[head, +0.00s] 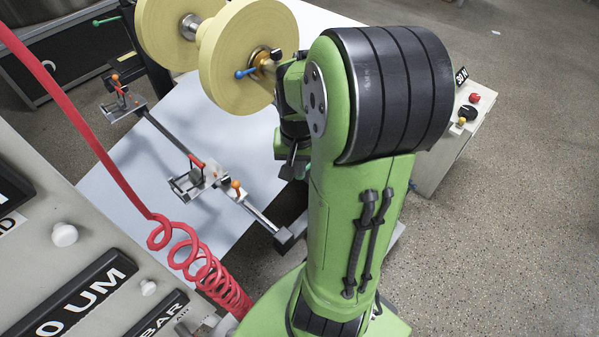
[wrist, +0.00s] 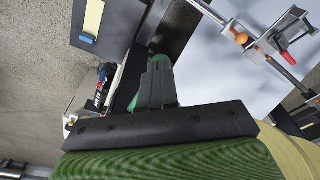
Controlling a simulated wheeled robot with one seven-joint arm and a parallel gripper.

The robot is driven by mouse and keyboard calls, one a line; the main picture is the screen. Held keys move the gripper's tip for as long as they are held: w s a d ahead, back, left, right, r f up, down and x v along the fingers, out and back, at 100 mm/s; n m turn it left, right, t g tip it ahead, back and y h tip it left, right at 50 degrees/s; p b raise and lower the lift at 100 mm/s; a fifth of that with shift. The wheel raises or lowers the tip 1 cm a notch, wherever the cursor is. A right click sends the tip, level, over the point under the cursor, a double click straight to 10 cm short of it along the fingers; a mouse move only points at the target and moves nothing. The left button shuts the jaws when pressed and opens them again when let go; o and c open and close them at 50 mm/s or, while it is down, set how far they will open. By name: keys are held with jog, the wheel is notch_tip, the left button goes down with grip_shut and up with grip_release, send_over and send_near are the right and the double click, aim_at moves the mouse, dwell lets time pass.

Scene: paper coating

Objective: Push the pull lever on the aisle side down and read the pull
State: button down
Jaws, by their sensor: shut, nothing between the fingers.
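In the head view a metal rail crosses the pale sheet (head: 140,165), with a red-handled lever (head: 197,162) and an orange-knobbed lever (head: 236,187) towards its near end. A similar lever pair (head: 117,84) sits at its far end. I cannot tell which is the pull lever on the aisle side. In the wrist view a red-handled lever (wrist: 284,56) and an orange knob (wrist: 241,38) show at upper right, apart from my gripper (wrist: 158,62). My gripper is shut and empty. In the head view my green arm hides most of it.
Cream rolls (head: 240,62) stand behind the rail, with a blue-handled lever (head: 246,72) at their hub. A control box (head: 440,135) with knobs stands at right. A coiled red hose (head: 205,268) hangs beside the grey panel (head: 60,215). Open floor lies at right.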

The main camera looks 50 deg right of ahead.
notch_tip(320, 180, down, 5)
jog(key=b, duration=0.4)
jog(key=shift+r, duration=0.15)
jog(key=shift+r+p, duration=0.35)
jog(key=shift+s+a+r+p, duration=0.25)
jog(key=shift+s+a, duration=0.25)
jog(key=shift+a, duration=0.1)
jog(key=shift+s+a+r+p, duration=0.25)
jog(key=shift+s+a, duration=0.25)
jog(key=shift+a, duration=0.05)
notch_tip(320, 180, up, 16)
jog(key=s+a+p, duration=0.1)
jog(key=p, duration=0.6)
jog(key=shift+f, duration=0.15)
